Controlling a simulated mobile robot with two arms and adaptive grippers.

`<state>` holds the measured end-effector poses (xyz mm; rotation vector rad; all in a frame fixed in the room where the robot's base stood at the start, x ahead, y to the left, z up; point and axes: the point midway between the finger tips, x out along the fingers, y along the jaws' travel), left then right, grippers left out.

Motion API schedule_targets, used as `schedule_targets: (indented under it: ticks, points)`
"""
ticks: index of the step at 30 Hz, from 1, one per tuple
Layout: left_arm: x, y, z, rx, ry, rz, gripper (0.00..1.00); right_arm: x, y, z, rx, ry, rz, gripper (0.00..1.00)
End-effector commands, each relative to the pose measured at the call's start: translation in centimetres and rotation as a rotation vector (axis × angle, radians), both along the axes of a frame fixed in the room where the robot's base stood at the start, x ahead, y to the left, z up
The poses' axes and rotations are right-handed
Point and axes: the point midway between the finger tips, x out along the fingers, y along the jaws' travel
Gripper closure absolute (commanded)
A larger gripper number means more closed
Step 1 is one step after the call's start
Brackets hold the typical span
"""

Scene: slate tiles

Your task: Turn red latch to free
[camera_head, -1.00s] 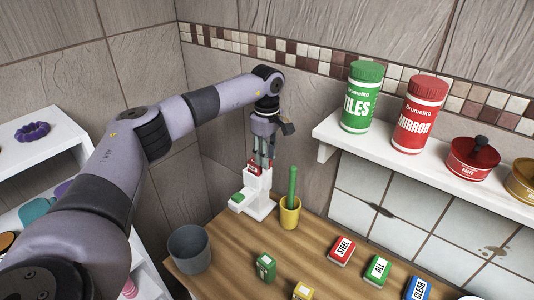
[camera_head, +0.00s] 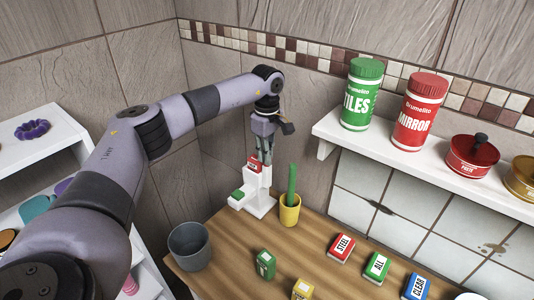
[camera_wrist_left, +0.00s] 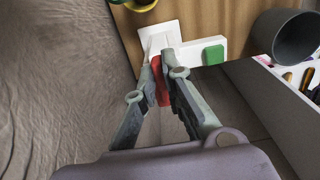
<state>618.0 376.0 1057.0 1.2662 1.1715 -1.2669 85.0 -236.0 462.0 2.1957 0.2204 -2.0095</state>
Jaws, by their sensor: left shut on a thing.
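The red latch (camera_head: 254,167) sits at the top of a white stand (camera_head: 258,197) in the far left corner of the wooden table. The stand has a green block (camera_head: 237,195) on its low left arm. My left gripper (camera_head: 262,160) points down at the latch from above. In the left wrist view the red latch (camera_wrist_left: 160,84) lies between the fingers of my left gripper (camera_wrist_left: 160,72), which is shut on it. The fingers hide part of the latch. My right gripper does not show.
A yellow cup (camera_head: 289,214) with a green stick stands just right of the stand. A grey bin (camera_head: 189,247) stands to its front left. Labelled boxes (camera_head: 341,248) lie on the table. A shelf (camera_head: 420,165) with canisters juts out at right.

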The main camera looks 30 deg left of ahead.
Motion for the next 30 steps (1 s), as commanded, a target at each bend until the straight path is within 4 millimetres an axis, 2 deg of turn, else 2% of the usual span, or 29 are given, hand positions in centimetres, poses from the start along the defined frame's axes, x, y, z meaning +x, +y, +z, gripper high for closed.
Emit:
schedule_targets:
  ticks: [14, 30]
  points:
    - [0.04, -0.03, 0.06, -0.001, -0.001, 0.072, 1.00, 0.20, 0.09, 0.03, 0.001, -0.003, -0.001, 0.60]
    - [0.08, -0.04, 0.11, -0.001, -0.001, 0.526, 1.00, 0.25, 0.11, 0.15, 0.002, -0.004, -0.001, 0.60]
